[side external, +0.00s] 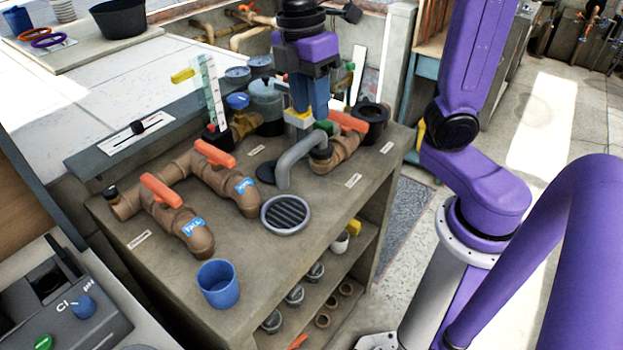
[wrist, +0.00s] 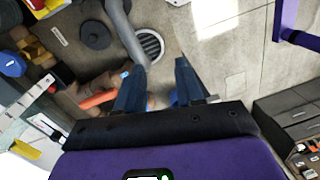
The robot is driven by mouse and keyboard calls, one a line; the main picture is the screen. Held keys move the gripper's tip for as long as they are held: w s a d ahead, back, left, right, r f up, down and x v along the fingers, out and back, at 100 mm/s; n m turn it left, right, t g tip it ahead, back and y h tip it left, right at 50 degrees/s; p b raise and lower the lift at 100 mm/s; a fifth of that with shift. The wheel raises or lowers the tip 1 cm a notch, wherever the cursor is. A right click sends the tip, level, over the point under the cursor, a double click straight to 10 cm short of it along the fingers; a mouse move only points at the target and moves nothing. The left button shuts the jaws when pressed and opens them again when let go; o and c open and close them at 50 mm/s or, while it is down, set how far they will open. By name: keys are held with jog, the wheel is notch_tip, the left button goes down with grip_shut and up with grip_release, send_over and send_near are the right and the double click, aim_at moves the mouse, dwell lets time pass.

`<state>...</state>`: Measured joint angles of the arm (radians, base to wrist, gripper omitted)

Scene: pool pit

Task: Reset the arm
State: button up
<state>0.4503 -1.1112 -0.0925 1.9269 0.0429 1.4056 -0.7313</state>
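My gripper (side external: 309,108) hangs fingers down above the far right part of the bench (side external: 330,222). Its blue fingers are close to the orange-handled valve on the right (side external: 347,122) and a bent grey pipe (side external: 298,155). In the wrist view my gripper (wrist: 158,92) has its two fingers spread apart, with nothing visible held between them. The grey pipe (wrist: 122,30) and the round drain grate (wrist: 150,45) lie beyond the fingertips there. I cannot tell whether a finger touches the valve or the pipe.
Two more orange-handled valves (side external: 162,190) (side external: 215,153) stand on brown pipes at the left. A blue cup (side external: 218,284) stands at the bench's front edge. A clear tube gauge (side external: 212,98) rises at the back. The bench around the drain grate (side external: 286,214) is mostly clear.

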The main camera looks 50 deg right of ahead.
jog(key=s+d+f+m, duration=0.1)
jog(key=s+d+f, duration=0.1)
jog(key=s+f, duration=0.3)
jog(key=s+d+f+m+t, duration=0.1)
jog(key=s+d+f+m, duration=0.1)
jog(key=s+f, duration=0.3)
jog(key=s, duration=0.4)
jog(key=shift+s+d+y, duration=0.3)
jog(key=shift+s+d, duration=0.05)
jog(key=shift+o, duration=0.3)
